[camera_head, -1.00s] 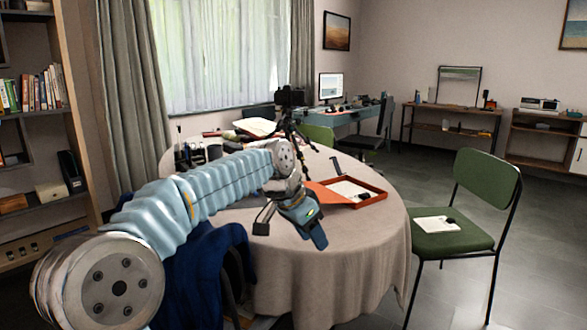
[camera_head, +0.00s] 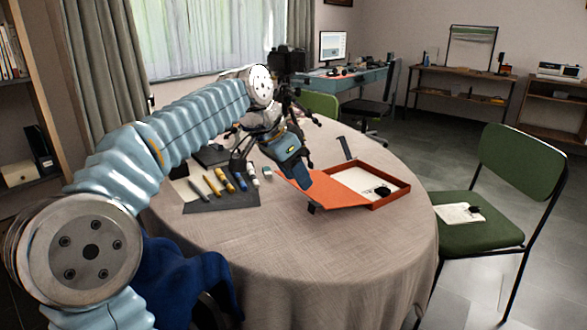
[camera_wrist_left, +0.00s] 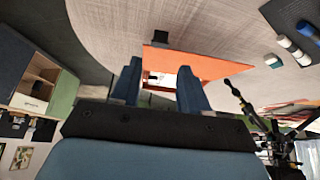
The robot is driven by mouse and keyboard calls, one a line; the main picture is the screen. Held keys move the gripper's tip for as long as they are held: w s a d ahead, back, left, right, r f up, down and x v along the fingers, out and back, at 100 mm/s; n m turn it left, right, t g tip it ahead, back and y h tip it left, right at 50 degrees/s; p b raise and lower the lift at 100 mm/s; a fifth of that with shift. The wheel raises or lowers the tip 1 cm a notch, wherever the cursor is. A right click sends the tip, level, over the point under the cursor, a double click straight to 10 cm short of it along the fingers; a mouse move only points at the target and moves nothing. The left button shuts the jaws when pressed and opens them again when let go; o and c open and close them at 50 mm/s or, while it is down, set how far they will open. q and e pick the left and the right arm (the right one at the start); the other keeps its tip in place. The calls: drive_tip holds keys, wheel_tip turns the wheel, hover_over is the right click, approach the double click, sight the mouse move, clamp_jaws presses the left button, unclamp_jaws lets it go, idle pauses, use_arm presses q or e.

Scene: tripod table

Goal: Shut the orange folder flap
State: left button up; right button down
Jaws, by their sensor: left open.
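The orange folder (camera_head: 392,197) lies open on the round table, with white paper (camera_head: 357,179) and a small black item inside. Its orange flap (camera_head: 338,192) is folded out to the left, with a dark tab (camera_head: 312,208) at its near corner. In the left wrist view the flap (camera_wrist_left: 212,64) lies beyond my fingers. My left gripper (camera_head: 268,168) is open and empty, above the table by the left side of the flap. It also shows in the left wrist view (camera_wrist_left: 158,85), fingers apart. Part of the flap's far left is hidden behind the gripper. My right gripper is not in view.
A dark mat (camera_head: 222,199) with several markers lies left of the gripper. A camera on a tripod (camera_head: 289,66) stands behind it. A dark strip (camera_head: 345,147) lies behind the folder. A green chair (camera_head: 480,232) stands to the right. The front of the table is clear.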

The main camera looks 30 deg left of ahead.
sight(314, 204)
use_arm(q)
drive_tip(key=b+x, duration=0.4)
drive_tip(key=x, duration=0.3)
drive_tip(key=shift+f, duration=0.15)
drive_tip(key=shift+w+d+f, duration=0.1)
drive_tip(key=shift+w+f, duration=0.2)
drive_tip(key=shift+f, duration=0.2)
drive_tip(key=shift+c, duration=0.2)
drive_tip(key=c, duration=0.3)
